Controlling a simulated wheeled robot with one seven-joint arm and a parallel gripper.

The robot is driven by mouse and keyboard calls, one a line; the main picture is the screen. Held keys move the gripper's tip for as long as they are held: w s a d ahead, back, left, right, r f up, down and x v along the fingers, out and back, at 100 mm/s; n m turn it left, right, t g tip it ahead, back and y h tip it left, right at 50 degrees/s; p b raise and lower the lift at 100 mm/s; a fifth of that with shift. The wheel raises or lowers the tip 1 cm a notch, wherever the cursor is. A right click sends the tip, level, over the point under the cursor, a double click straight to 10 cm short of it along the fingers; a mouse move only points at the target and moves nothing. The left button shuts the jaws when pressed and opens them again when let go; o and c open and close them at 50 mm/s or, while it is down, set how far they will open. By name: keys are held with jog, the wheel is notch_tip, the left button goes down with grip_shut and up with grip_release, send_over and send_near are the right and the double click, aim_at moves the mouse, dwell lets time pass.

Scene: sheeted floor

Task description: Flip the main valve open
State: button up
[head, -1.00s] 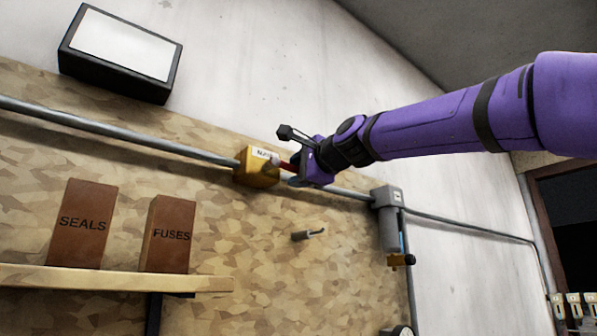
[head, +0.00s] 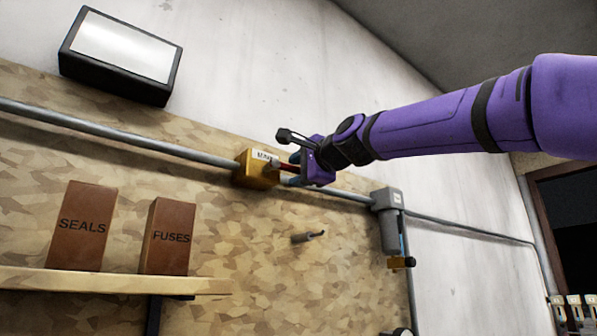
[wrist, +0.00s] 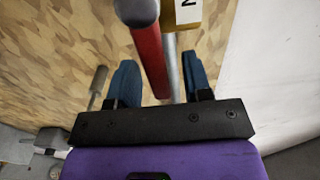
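The main valve is a yellow block (head: 256,170) on the grey wall pipe, with a white label on it. Its red handle (head: 286,166) points right, roughly along the pipe. In the wrist view the handle (wrist: 150,62) comes from a dark rounded hub at the top and runs down between my fingers. My gripper (head: 296,168) is just right of the valve. In the wrist view its blue fingers (wrist: 160,83) are spread, one each side of the handle, with gaps to both.
A shelf (head: 110,281) at lower left holds boxes marked SEALS (head: 83,227) and FUSES (head: 168,237). A grey peg (head: 308,237) sticks out below the gripper. A grey filter unit (head: 388,215) hangs on the pipe to the right. A black-framed panel (head: 120,55) is above.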

jog(key=v, duration=1.1)
jog(key=shift+w+f, duration=0.1)
jog(key=shift+w, duration=0.05)
dwell(0.5)
jog(key=s+d+f+n+g+h, duration=0.3)
jog(key=s+d+f, duration=0.3)
jog(key=f, duration=0.9)
jog(key=s+d+f+n+g+h, duration=0.3)
jog(key=s+d+f, duration=0.4)
jog(key=f, duration=0.9)
jog(key=s+d+f+n+g+h, duration=0.3)
jog(key=s+d+f, duration=0.4)
jog(key=f, duration=0.9)
jog(key=shift+s+n+g+h, duration=0.4)
jog(key=shift+s+n+h, duration=0.1)
jog(key=shift+s+n, duration=0.55)
